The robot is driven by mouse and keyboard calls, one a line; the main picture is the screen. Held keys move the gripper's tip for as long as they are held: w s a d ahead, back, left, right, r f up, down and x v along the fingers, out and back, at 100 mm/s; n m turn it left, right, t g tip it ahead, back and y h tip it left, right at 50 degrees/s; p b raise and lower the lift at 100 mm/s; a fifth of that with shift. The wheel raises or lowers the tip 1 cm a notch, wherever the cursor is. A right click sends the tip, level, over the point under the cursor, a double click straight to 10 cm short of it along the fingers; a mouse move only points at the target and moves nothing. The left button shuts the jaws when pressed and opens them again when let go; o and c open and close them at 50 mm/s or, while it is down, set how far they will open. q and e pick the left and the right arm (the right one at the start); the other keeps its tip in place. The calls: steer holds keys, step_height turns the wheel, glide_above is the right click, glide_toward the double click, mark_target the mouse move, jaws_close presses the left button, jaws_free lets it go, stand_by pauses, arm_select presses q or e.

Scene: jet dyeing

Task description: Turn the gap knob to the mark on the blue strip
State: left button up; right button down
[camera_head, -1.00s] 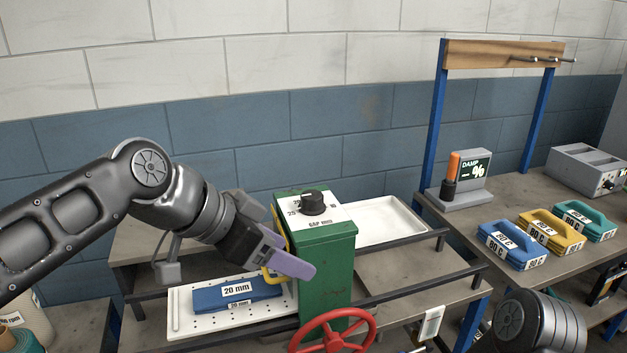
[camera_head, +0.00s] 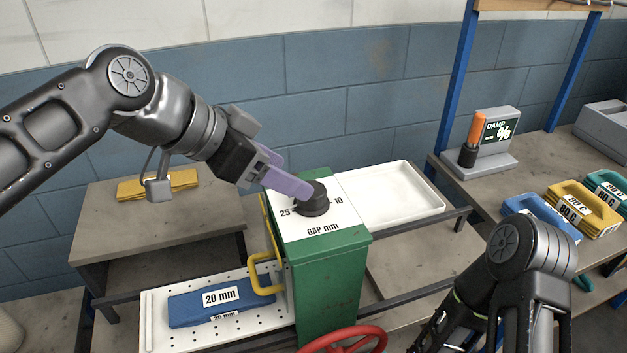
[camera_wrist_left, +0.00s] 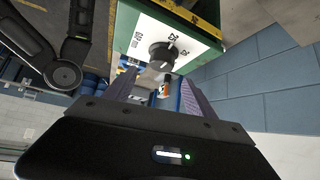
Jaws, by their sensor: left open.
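The black gap knob (camera_head: 312,198) sits on a white dial plate (camera_head: 322,222) on top of a green housing (camera_head: 330,280). The plate reads "GAP mm", with 25 at the left and 10 at the right. My left gripper (camera_head: 290,186) has its purple fingers close beside the knob; in the left wrist view the knob (camera_wrist_left: 162,55) lies beyond the open fingertips. The blue strip (camera_head: 222,302), labelled 20 mm, lies on a perforated white tray (camera_head: 150,325). My right gripper (camera_head: 450,335) is at the lower right; its jaws are hard to make out.
A yellow handle (camera_head: 262,277) stands at the housing's left side and a red handwheel (camera_head: 345,340) at its front. An empty white tray (camera_head: 425,208) lies behind. A damp meter (camera_head: 497,130) and coloured blocks (camera_head: 580,212) stand on the right bench.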

arm_select(q)
steer(key=shift+p+x, duration=0.55)
steer(key=shift+x, duration=3.4)
steer(key=shift+c, duration=0.2)
steer(key=c, duration=1.3)
